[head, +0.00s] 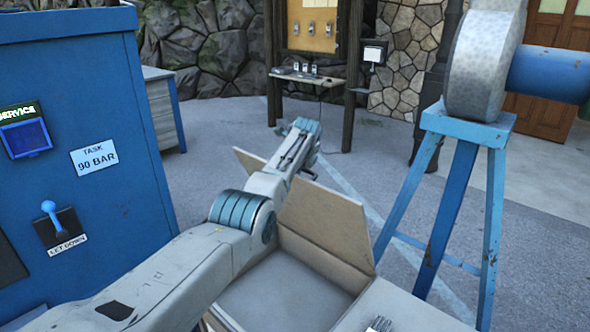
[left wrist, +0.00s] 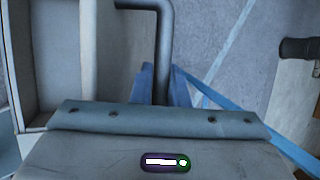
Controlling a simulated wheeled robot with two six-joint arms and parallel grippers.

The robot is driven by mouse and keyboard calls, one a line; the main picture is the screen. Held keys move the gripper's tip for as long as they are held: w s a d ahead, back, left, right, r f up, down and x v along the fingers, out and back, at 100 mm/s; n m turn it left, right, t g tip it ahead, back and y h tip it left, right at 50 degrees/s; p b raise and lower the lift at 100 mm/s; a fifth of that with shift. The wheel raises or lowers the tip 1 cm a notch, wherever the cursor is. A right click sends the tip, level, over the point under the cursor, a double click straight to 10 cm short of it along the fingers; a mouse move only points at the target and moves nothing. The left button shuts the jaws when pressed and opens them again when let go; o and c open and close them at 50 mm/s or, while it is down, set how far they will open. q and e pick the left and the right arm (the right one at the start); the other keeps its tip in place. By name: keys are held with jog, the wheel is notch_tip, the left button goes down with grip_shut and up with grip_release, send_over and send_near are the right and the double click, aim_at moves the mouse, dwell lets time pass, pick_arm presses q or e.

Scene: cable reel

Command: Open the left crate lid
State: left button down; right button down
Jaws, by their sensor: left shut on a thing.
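The left crate lid (head: 325,215) stands raised, close to upright, in the head view. The crate (head: 285,285) below it is open, with a bare pale floor visible inside. My left arm reaches over the crate from the left. Its gripper (head: 308,168) is at the lid's top edge, on the far side, and is shut on the lid's handle. My right gripper is not in view.
A blue stand (head: 445,200) carrying a grey reel part (head: 480,65) stands close right of the lid. A blue cabinet (head: 100,180) with a lever fills the left. A flat pale cover (head: 400,305) lies right of the opening.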

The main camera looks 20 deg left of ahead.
pick_arm(q)
jog(key=shift+w, duration=0.2)
dwell(0.3)
jog(key=c, duration=1.4)
grip_release()
jog(key=shift+r, duration=0.1)
jog(key=b+v, duration=0.3)
jog(key=v, duration=0.7)
jog(key=shift+s+r+b, duration=0.15)
jog(key=shift+r+b, duration=0.15)
jog(key=shift+b, duration=0.05)
jog(key=shift+d, duration=0.15)
